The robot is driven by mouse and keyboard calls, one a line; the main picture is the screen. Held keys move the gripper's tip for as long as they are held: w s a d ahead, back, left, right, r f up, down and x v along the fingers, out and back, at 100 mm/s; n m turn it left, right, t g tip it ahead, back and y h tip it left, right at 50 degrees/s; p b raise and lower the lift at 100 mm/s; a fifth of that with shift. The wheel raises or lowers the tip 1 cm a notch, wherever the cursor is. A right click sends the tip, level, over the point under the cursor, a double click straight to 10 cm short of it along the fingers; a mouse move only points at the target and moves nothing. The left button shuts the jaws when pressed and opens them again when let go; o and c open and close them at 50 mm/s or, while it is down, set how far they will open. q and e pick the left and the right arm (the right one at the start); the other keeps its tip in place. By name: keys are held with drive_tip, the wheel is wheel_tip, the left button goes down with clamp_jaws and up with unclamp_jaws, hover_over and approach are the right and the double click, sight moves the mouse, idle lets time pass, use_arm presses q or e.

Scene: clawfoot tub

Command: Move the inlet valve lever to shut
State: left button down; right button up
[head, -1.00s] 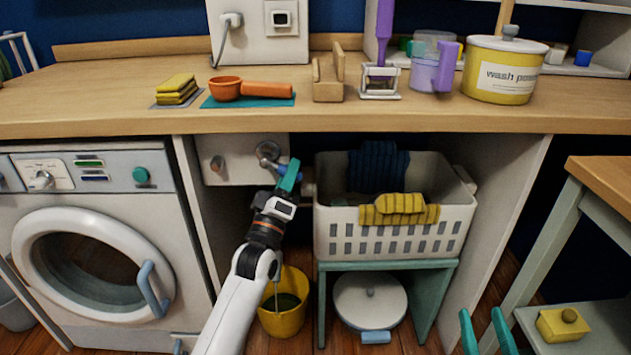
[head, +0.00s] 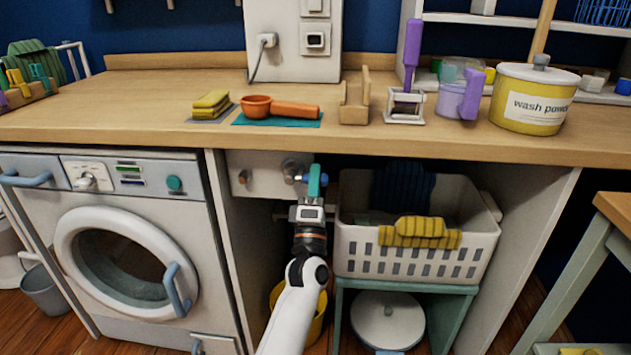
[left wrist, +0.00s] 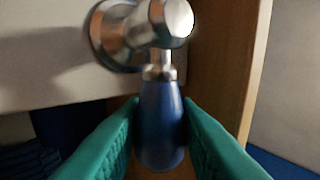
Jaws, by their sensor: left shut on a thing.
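The inlet valve is a chrome fitting (head: 292,170) on the pale panel under the counter. In the left wrist view, its chrome body (left wrist: 140,30) carries a lever with a blue handle (left wrist: 160,120). My left gripper (head: 315,180) has its teal fingers on both sides of this handle and is shut on it. In the head view the lever points to the right of the fitting, roughly level, with the handle mostly hidden by the fingers. My right gripper is out of view.
A white laundry basket (head: 412,262) on a green stand is close right of my left gripper. The washing machine (head: 130,250) stands left, beyond a side panel. The counter (head: 170,115) overhangs the valve. A yellow bucket (head: 318,325) is below, partly behind my arm.

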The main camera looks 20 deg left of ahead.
use_arm(q)
drive_tip(key=shift+r, duration=0.1)
drive_tip(key=c, duration=1.4)
unclamp_jaws()
